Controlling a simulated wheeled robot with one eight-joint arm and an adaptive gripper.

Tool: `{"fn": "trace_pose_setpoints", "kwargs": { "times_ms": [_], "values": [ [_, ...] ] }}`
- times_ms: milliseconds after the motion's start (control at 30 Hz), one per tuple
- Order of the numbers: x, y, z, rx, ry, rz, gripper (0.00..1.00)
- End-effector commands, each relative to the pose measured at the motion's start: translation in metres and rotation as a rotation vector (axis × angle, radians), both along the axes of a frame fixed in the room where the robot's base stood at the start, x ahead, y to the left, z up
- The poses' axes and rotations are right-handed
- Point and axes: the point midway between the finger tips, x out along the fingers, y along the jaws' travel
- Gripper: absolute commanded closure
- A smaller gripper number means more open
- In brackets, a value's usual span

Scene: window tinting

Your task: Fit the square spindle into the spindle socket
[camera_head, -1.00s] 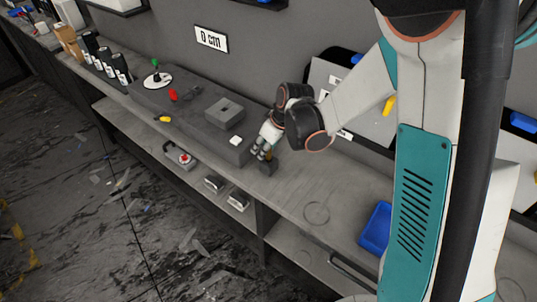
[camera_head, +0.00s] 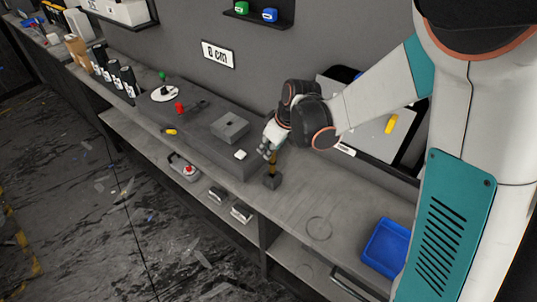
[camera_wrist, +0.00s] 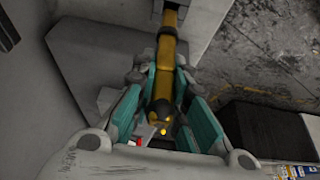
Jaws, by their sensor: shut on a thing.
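My gripper (camera_head: 268,150) is shut on a yellow-gold rod, which I take to be the spindle (camera_head: 274,161). In the wrist view the rod (camera_wrist: 166,58) runs between the teal-lined fingers (camera_wrist: 168,95) and out past them to a grey end. In the head view its lower end meets a small dark block (camera_head: 272,181) near the bench surface. I cannot tell whether the block is part of the rod. A grey block with a raised square top (camera_head: 230,127), possibly the socket, sits on the raised grey platform to the left of my gripper.
A small white piece (camera_head: 240,155) lies near the platform's right end. A red part (camera_head: 179,107) and a yellow part (camera_head: 170,132) lie farther left. A blue tray (camera_head: 386,247) stands at the right. The bench between the dark block and the tray is mostly clear.

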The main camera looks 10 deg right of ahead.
Motion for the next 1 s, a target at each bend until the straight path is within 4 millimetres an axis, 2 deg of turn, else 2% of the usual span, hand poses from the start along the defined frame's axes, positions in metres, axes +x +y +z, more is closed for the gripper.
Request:
{"fn": "trace_pose_setpoints", "kwargs": {
  "times_ms": [33, 300, 500, 700, 1000],
  "values": [
    [0.0, 0.0, 0.014, 0.0, 0.0, 0.0, 1.0],
    [0.0, 0.0, 0.075, 0.0, 0.0, 0.0, 1.0],
    [0.0, 0.0, 0.112, 0.0, 0.0, 0.0, 1.0],
    [0.0, 0.0, 0.134, 0.0, 0.0, 0.0, 1.0],
    [0.0, 0.0, 0.142, 0.0, 0.0, 0.0, 1.0]
  ]
}}
